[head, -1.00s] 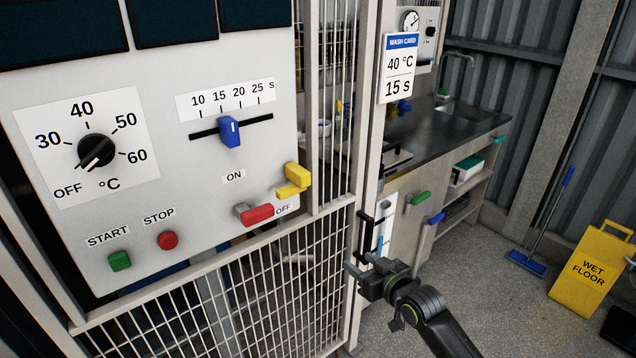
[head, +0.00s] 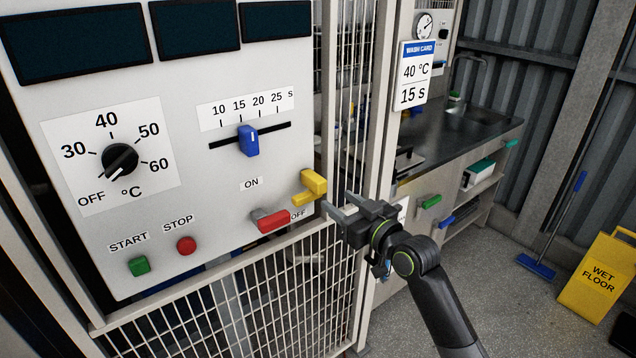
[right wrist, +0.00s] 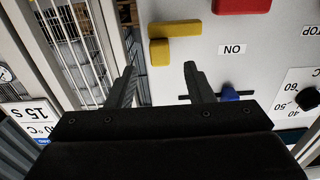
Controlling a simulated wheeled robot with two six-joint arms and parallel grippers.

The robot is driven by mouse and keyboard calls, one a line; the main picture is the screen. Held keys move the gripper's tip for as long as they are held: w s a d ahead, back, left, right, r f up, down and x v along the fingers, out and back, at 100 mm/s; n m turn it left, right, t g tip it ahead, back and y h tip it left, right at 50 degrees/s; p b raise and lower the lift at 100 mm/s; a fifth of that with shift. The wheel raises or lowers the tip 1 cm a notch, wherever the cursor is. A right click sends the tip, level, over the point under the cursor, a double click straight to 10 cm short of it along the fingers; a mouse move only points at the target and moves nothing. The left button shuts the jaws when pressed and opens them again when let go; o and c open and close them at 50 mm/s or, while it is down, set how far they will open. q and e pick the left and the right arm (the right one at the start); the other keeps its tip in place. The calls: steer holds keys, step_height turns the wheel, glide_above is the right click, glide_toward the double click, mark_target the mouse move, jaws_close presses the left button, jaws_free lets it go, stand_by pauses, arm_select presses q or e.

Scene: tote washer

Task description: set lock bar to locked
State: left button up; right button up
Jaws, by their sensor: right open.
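A yellow L-shaped handle (head: 312,184) sits at the right edge of the white control panel (head: 215,185), which I take to be the lock bar; no lock label is readable. In the right wrist view the yellow handle (right wrist: 175,29) has a long bar with a block at one end. My right gripper (head: 338,203) is open and empty, just right of and below the handle. In the right wrist view my right gripper's fingertips (right wrist: 160,68) point at the block end, and I cannot tell whether they touch it. My left gripper is not in view.
A red lever (head: 272,221) by the ON and OFF labels is close below the handle. A blue slider (head: 249,141), black dial (head: 119,159), green button (head: 139,265) and red button (head: 186,245) are on the panel. A mesh gate (head: 240,300) stands below.

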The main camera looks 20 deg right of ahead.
mark_target(322, 189)
steer(key=p+x, duration=0.1)
steer(key=x, duration=0.8)
steer(key=shift+s, duration=0.1)
jaws_close()
